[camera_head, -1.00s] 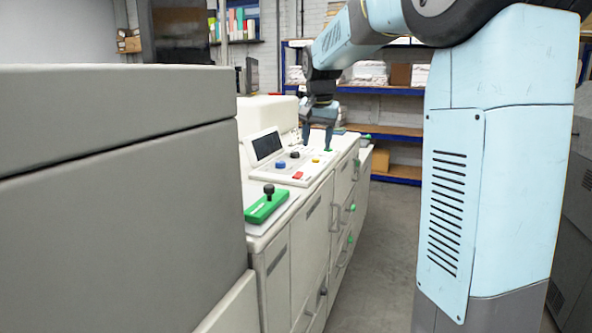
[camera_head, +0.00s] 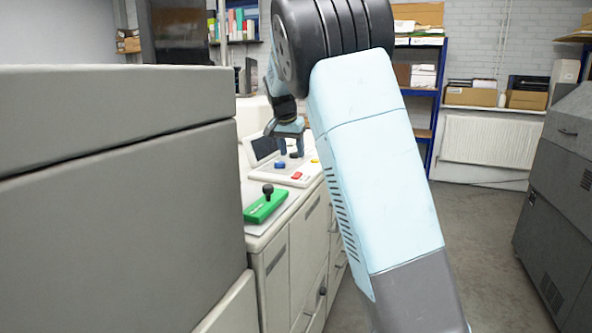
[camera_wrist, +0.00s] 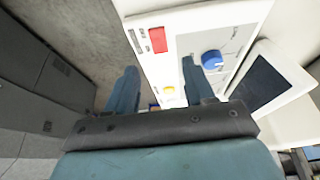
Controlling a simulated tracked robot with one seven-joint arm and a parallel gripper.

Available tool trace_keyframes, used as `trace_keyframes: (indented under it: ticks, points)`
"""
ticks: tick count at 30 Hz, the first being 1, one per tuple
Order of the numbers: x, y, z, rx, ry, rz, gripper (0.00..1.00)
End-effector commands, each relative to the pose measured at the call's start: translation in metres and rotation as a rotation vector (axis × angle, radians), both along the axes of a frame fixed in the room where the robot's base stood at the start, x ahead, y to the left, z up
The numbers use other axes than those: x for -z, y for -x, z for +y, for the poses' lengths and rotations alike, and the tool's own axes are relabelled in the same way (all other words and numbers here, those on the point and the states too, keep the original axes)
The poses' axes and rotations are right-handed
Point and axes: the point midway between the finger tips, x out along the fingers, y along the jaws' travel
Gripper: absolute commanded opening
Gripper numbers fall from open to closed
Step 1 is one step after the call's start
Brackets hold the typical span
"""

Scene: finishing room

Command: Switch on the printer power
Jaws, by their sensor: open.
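The cream printer (camera_head: 283,255) has a control panel (camera_head: 273,180) on top with a dark screen (camera_head: 264,148). On the panel are a blue knob (camera_head: 280,165), a red rectangular button (camera_head: 296,175) and a yellow button (camera_head: 315,161). The wrist view also shows the red button (camera_wrist: 158,40), the blue knob (camera_wrist: 212,60) and the yellow button (camera_wrist: 168,90). The labels are too small to read. My gripper (camera_head: 291,150) is open and empty above the panel, just behind the blue knob. In the wrist view my gripper's fingers (camera_wrist: 160,75) point down; one overlaps the panel beside the blue knob.
A green block with a black-knobbed lever (camera_head: 266,204) sits on the near top of the printer. A large grey machine (camera_head: 120,200) fills the left. Another grey cabinet (camera_head: 560,200) stands at right, with open floor (camera_head: 460,250) before it. Shelves (camera_head: 420,92) stand behind.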

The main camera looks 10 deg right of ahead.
Motion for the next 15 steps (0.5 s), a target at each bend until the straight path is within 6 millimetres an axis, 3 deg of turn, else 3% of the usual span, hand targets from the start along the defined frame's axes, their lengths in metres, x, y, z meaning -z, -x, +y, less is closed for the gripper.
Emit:
trace_keyframes:
  ticks: [9,15]
  points:
    - [0.051,-0.016,-0.014,0.003,0.001,0.002,0.53]
    - [0.070,-0.023,-0.018,0.003,0.000,0.001,0.53]
